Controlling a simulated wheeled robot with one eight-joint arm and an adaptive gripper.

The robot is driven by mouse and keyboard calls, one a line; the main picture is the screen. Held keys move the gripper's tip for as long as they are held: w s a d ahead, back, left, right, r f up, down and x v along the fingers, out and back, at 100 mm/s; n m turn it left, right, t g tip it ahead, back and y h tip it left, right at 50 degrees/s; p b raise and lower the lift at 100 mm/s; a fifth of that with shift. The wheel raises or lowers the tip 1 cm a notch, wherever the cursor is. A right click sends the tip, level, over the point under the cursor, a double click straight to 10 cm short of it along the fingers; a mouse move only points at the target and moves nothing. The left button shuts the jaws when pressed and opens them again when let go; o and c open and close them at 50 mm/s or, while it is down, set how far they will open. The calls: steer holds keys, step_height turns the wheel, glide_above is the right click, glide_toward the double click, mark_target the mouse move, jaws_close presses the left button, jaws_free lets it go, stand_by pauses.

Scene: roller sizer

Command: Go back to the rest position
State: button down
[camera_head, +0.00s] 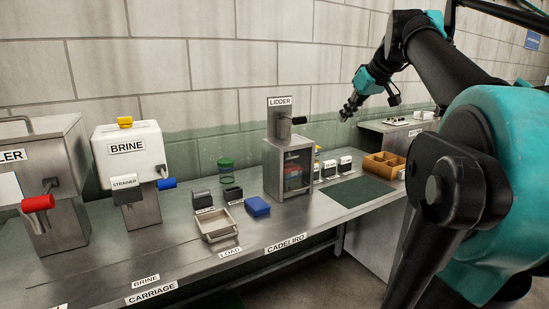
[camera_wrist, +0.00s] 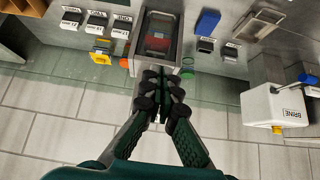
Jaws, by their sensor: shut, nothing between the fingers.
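My gripper (camera_head: 349,109) is up in the air in the head view, to the right of the lidder and above the bench. It also shows in the wrist view (camera_wrist: 162,84), with its fingers together and nothing held between them. The lidder (camera_head: 285,165) is a grey metal housing with a lever on top and a jar with a red content inside its window. In the wrist view the lidder (camera_wrist: 174,22) stands just beyond the fingertips. A gap between gripper and lidder shows in the head view.
The bench (camera_head: 130,262) carries a brine dispenser (camera_head: 128,155), a shallow tray (camera_head: 231,232), a blue block (camera_head: 257,207) and a green-lidded jar (camera_head: 226,171). Right of the lidder are labelled black-and-white blocks (camera_head: 345,165), a dark green mat (camera_head: 362,191) and a wooden divided box (camera_head: 384,164).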

steer(key=s+a+f+m+g+h, duration=0.1)
steer(key=s+f, duration=0.1)
steer(key=f, duration=1.1)
steer(key=s+a+f+m+g+h, duration=0.1)
steer(key=s+f+m, duration=0.15)
steer(key=f, duration=1.05)
steer(key=s+f+m+h, duration=0.1)
steer(key=s+f+m, duration=0.1)
steer(key=s+f, duration=1.4)
step_height(320, 180, down, 5)
steer(key=shift+r+g+h, duration=0.15)
steer(key=shift+g+h, duration=0.15)
steer(key=shift+h, duration=0.1)
steer(key=shift+w, duration=0.1)
